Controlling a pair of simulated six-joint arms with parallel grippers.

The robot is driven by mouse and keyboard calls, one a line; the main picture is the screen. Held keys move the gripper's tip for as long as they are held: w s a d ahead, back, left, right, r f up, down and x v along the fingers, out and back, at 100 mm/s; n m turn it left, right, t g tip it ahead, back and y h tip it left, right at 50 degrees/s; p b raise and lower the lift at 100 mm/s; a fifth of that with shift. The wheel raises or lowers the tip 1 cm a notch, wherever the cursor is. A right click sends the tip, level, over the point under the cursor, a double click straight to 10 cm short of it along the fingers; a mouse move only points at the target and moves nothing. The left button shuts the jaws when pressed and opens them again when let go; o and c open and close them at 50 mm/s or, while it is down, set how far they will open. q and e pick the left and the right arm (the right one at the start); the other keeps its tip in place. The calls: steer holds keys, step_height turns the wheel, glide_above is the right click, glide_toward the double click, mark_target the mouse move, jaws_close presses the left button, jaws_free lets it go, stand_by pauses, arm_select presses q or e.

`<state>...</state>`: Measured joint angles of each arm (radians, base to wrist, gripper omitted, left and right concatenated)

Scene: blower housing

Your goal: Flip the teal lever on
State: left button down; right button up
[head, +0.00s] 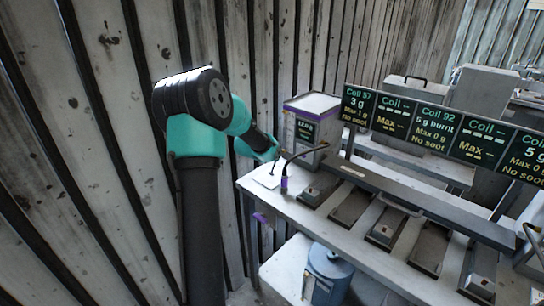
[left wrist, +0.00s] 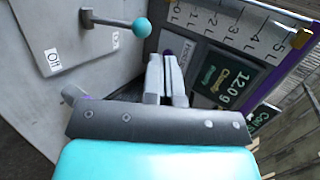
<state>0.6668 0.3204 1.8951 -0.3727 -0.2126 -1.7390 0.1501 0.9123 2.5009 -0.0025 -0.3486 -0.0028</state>
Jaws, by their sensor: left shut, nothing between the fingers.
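The teal lever shows in the left wrist view as a teal ball (left wrist: 141,27) on a short grey rod. The rod comes from a pivot on a light grey plate (left wrist: 75,45) with a small white lettered label (left wrist: 53,56). The ball sticks out past the plate's edge, away from the label. In the head view the plate (head: 263,181) lies at the bench's left corner, with the thin lever above it. My left gripper (left wrist: 165,62) is shut and empty, its tips a little apart from the ball in the picture. In the head view its fingers are too small to make out. My right gripper is out of view.
A box with purple trim (head: 312,125) and a display stands right behind the plate; it also shows in the left wrist view (left wrist: 240,55). Coil signs (head: 435,122) and several dark blocks line the bench. A ribbed wall is behind.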

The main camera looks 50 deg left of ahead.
arm_select(q)
steer(key=w+r+v, duration=0.1)
steer(key=v, duration=0.7)
steer(key=shift+r, duration=0.4)
